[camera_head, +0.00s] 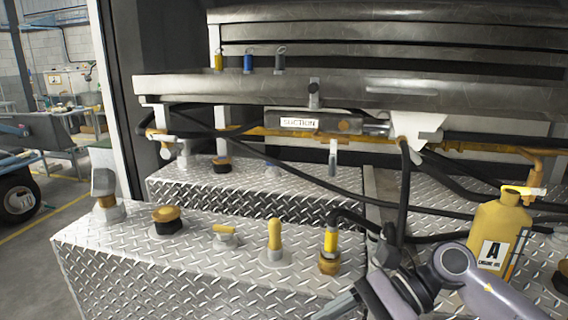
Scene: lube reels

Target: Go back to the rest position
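My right arm comes in from the lower right and bends toward the bottom edge. Its gripper (340,303) is low in the picture, partly cut off by the bottom edge, over the front of the diamond-plate deck (150,275). I cannot tell whether its fingers are open or shut, and I see nothing held in it. My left gripper is not in view.
A yellow oil bottle (497,235) marked A stands behind my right arm. Yellow-topped fittings (275,240) and a black hose with a yellow end (331,243) stand on the deck. Hoses cross below a SUCTION-labelled pipe (300,123). Open floor lies left.

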